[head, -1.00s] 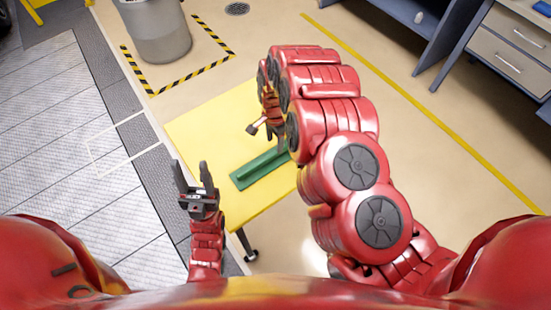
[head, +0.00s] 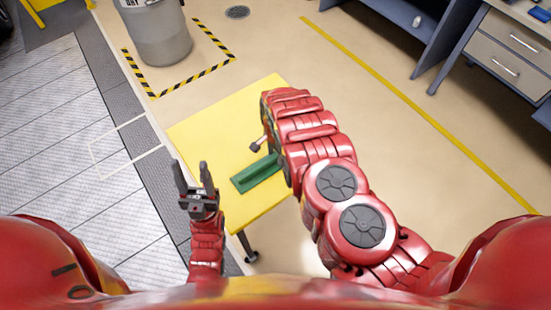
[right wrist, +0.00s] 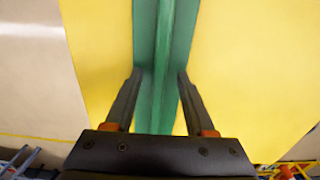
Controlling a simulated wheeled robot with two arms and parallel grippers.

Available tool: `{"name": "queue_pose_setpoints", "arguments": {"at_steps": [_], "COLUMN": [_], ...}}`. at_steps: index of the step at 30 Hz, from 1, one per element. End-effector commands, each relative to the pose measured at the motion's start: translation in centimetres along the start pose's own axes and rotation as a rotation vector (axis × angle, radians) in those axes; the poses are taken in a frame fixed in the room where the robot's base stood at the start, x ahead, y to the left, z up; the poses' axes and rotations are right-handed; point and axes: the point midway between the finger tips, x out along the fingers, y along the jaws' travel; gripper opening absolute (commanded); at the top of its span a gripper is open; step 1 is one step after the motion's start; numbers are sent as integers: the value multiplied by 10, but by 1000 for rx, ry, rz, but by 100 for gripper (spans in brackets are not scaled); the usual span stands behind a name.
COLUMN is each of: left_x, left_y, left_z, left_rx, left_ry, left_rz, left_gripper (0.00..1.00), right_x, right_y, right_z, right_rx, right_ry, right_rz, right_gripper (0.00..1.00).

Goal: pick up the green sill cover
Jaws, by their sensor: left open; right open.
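The green sill cover (head: 255,174) lies flat on the yellow table, with a raised rib along its length. In the right wrist view the cover (right wrist: 163,60) runs between the two fingers of my right gripper (right wrist: 158,78). That gripper is open, with a finger on each side of the rib; I cannot tell whether they touch the cover. In the head view my right arm hides this gripper and the cover's far end. My left gripper (head: 192,172) is open and empty, with its fingers up, left of the cover near the table's left edge.
A grey bin (head: 160,35) stands behind, inside striped floor tape. Grey drawers (head: 510,50) stand at the upper right.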

Motion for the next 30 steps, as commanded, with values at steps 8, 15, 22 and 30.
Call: {"name": "queue_pose_setpoints", "arguments": {"at_steps": [8, 15, 22, 30], "left_x": [0, 0, 0, 0], "left_y": [0, 0, 0, 0], "left_z": [0, 0, 0, 0], "left_rx": [0, 0, 0, 0], "left_ry": [0, 0, 0, 0], "left_rz": [0, 0, 0, 0], "left_gripper": [50, 50, 50, 50], "right_x": [0, 0, 0, -2], "right_y": [0, 0, 0, 0], "right_z": [0, 0, 0, -2], "right_rx": [1, 1, 1, 1], "right_ry": [0, 0, 0, 0], "right_rz": [0, 0, 0, 0], "right_gripper": [28, 0, 0, 0]}}
